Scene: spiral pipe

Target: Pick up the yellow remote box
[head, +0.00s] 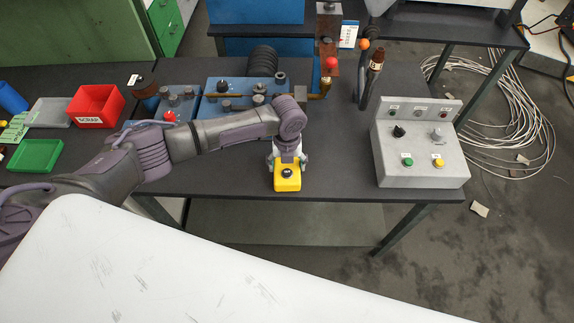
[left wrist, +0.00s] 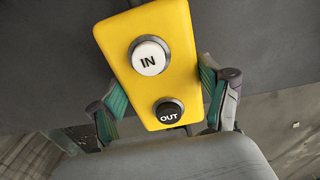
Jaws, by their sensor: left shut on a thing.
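The yellow remote box (head: 287,180) is at the front edge of the dark table in the head view. In the left wrist view the yellow box (left wrist: 178,105) fills the middle, with a white IN button and a black OUT button on its face. My left gripper (head: 287,161) reaches down onto the box from above. In the left wrist view its fingers (left wrist: 165,100) lie on both sides of the box, shut on it. I cannot tell whether the box is touching the table. My right gripper is not in view.
A grey control panel (head: 420,150) stands to the right on the dark table (head: 330,180). Blue machine parts (head: 235,93) and an upright brown fixture (head: 327,60) stand behind my arm. Red (head: 95,104) and green (head: 36,156) bins sit at left. Table between box and panel is clear.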

